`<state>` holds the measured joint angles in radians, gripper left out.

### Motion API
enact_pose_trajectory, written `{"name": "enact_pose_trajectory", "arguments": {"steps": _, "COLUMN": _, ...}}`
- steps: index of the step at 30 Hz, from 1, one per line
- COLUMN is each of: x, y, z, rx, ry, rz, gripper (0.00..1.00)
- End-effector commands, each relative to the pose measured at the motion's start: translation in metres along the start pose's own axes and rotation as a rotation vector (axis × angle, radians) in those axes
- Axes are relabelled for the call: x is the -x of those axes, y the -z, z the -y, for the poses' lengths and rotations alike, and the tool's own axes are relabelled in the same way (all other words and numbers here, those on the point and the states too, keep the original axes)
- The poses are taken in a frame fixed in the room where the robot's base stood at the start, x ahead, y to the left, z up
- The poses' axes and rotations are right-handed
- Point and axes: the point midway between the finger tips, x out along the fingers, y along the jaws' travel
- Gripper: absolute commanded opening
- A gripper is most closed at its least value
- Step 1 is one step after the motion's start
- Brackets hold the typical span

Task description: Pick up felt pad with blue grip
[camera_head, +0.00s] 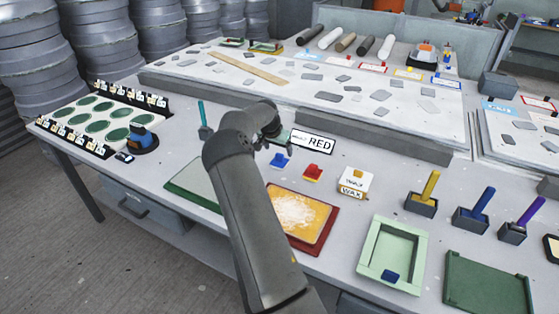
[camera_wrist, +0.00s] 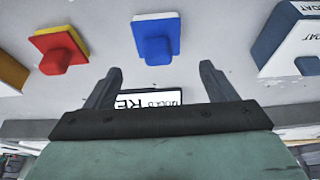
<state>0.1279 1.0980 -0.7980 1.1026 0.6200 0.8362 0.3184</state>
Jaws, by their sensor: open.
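The felt pad with blue grip (camera_wrist: 155,42) lies on the table in the wrist view, a blue block on a pale, thin base. It also shows in the head view (camera_head: 280,160), just right of my arm. My gripper (camera_wrist: 158,76) is open and empty, its two fingers spread on either side of the pad's line. The pad lies beyond the fingertips and is not between them. In the head view my gripper is partly hidden by my own arm.
A red grip on a yellow base (camera_wrist: 62,50) lies beside the blue one. A RED sign (camera_head: 313,141) is close by. A white WAX block (camera_head: 355,181) and framed orange tray (camera_head: 328,240) lie nearer the front.

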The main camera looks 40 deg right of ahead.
Motion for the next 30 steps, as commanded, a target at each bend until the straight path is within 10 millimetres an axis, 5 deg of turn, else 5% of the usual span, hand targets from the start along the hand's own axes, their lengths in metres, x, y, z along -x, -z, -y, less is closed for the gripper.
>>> {"name": "enact_pose_trajectory", "arguments": {"steps": 15, "x": -0.055, "y": -0.003, "z": -0.002, "rx": 0.001, "ry": -0.002, "rz": 0.001, "gripper": 0.78}}
{"name": "enact_pose_trajectory", "arguments": {"steps": 24, "x": -0.060, "y": -0.004, "z": -0.001, "rx": 0.001, "ry": 0.001, "rz": -0.001, "gripper": 0.78}}
{"name": "enact_pose_trajectory", "arguments": {"steps": 30, "x": -0.060, "y": -0.004, "z": -0.002, "rx": 0.001, "ry": 0.000, "rz": 0.000, "gripper": 0.29}}
